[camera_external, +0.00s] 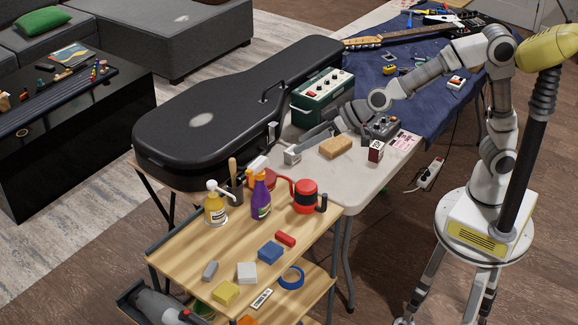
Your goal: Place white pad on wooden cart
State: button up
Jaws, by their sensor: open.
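The wooden cart (180,262) stands in the foreground with a light wood top. A small white block that looks like the white pad (247,272) lies flat on the cart's top near its front, between a grey block and a blue block. My gripper (283,144) is open, with its fingers apart. It is over the near end of the light table, beside the black guitar case and beyond the cart's back edge. It is well away from the white block, and I see nothing held between its fingers.
The cart also holds a yellow bottle (215,207), purple bottle (261,196), red mug-like item (305,196), yellow block (226,292) and blue tape (291,278). The guitar case (230,110), green amplifier (322,97) and tan block (336,147) surround my arm.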

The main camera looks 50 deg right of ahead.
jog(key=s+d+r+m+g+h, duration=0.1)
jog(key=s+d, duration=0.3)
jog(key=d, duration=0.5)
jog(key=s+d+r+h, duration=0.15)
jog(key=s+d, duration=0.25)
jog(key=d, duration=0.4)
jog(key=s+d+r+m+g+h, duration=0.1)
jog(key=s+d, duration=0.3)
jog(key=d, duration=0.5)
jog(key=s+d+f+m+g+h, duration=0.1)
jog(key=s+d+f+h, duration=0.2)
jog(key=s+d, duration=0.6)
jog(key=shift+s+d+m, duration=0.15)
jog(key=shift+s+m, duration=0.05)
jog(key=shift+m, duration=0.1)
notch_tip(320, 180, up, 12)
jog(key=p, duration=1.1)
jog(key=shift+f+p, duration=0.2)
jog(key=shift+p, duration=0.1)
